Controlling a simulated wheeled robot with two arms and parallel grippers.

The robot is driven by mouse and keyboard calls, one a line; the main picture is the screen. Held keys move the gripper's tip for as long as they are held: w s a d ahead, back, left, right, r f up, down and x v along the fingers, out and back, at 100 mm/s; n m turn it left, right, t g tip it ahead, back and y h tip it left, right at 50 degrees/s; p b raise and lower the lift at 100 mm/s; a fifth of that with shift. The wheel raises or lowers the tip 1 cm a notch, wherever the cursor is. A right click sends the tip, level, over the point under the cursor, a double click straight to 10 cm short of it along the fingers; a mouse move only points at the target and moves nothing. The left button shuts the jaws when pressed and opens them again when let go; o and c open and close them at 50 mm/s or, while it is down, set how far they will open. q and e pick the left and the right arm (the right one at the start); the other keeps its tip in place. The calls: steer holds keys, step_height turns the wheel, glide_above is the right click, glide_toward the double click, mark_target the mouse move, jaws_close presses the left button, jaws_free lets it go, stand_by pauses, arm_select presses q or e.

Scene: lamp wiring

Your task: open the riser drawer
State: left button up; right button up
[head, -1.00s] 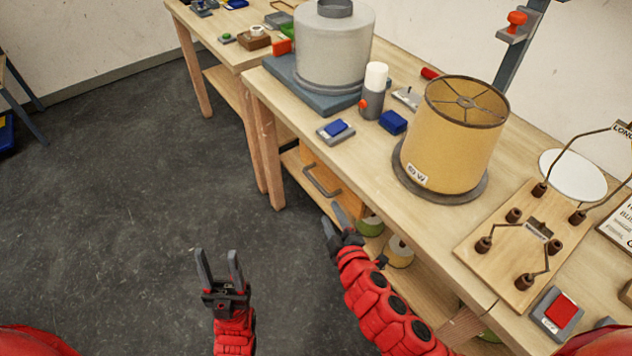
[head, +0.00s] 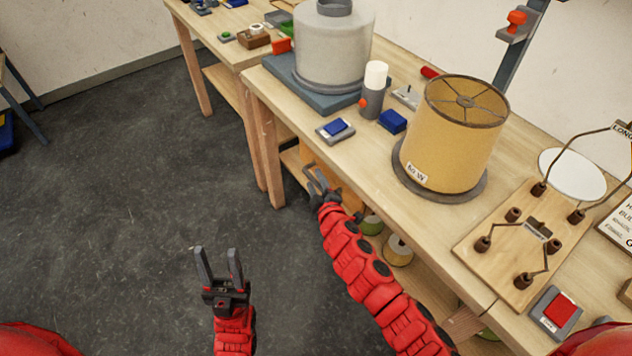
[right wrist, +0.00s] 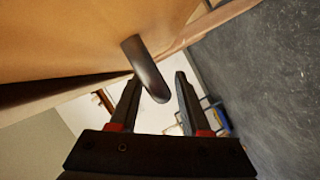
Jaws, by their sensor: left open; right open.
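The riser drawer under the bench has an orange-brown wooden front (head: 351,198), partly covered by my right gripper in the head view. The front (right wrist: 70,35) fills the upper left of the right wrist view. Its dark curved handle (right wrist: 146,66) stands out from it. My right gripper (head: 315,177) is open at the handle. In the right wrist view the handle's near part lies between the open fingertips, and I cannot tell whether they touch it. My left gripper (head: 220,267) is open and empty over the floor, well left of the bench.
The wooden bench top (head: 375,168) overhangs the drawer, and a bench leg (head: 266,155) stands just left of it. Spools (head: 398,250) sit on the lower shelf. A yellow lampshade (head: 452,135) stands on the bench. The floor (head: 130,200) at left is clear.

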jaws_close()
stand_by(1.4)
